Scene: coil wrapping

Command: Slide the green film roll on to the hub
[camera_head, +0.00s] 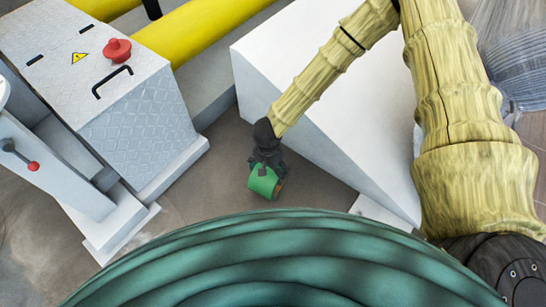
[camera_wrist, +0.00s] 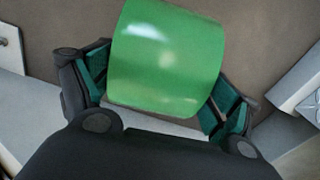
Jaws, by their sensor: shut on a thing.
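The green film roll (camera_head: 263,182) hangs in my gripper (camera_head: 266,165), above the brown floor beside the white sloped block. A brownish core end shows at its right in the head view. In the wrist view the green roll (camera_wrist: 168,58) fills the space between the two fingers of my gripper (camera_wrist: 163,100). The teal finger pads lie on either side of it, and the gripper is shut on it. The roll's upper edge is cut off by the frame. I cannot make out the hub in either view.
A white sloped block (camera_head: 320,105) stands right behind my arm. A grey machine box (camera_head: 110,110) with a red button (camera_head: 117,50) stands at the left, near yellow pipes (camera_head: 195,32). A red-knobbed lever (camera_head: 33,166) is at far left. Bare floor (camera_head: 215,185) lies between.

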